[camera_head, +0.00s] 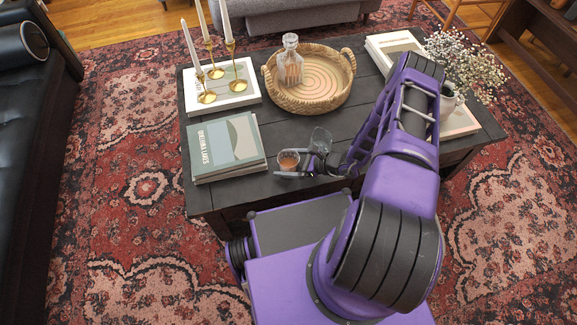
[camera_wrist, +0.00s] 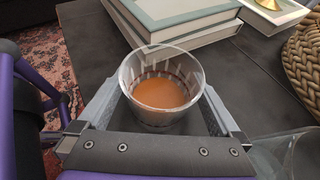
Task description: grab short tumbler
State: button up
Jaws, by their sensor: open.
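The short tumbler (camera_head: 288,160) is a clear glass with amber liquid, upright on the dark coffee table (camera_head: 225,200) near its front edge. In the wrist view the tumbler (camera_wrist: 160,88) stands between the two fingers of my gripper (camera_wrist: 162,105), one finger on each side. My gripper (camera_head: 292,174) is open and low over the table, reaching in from the right. I cannot tell whether either finger touches the glass.
Another clear glass (camera_head: 321,140) is close beside my gripper. Books (camera_head: 228,148) lie to the left of the tumbler. Behind are a woven tray (camera_head: 345,98) with a decanter (camera_head: 290,65) and brass candle holders (camera_head: 207,97). A flower vase (camera_head: 447,102) stands at the right.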

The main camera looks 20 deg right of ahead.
jog(key=shift+x, duration=1.05)
jog(key=c, duration=1.4)
jog(key=shift+r, duration=0.15)
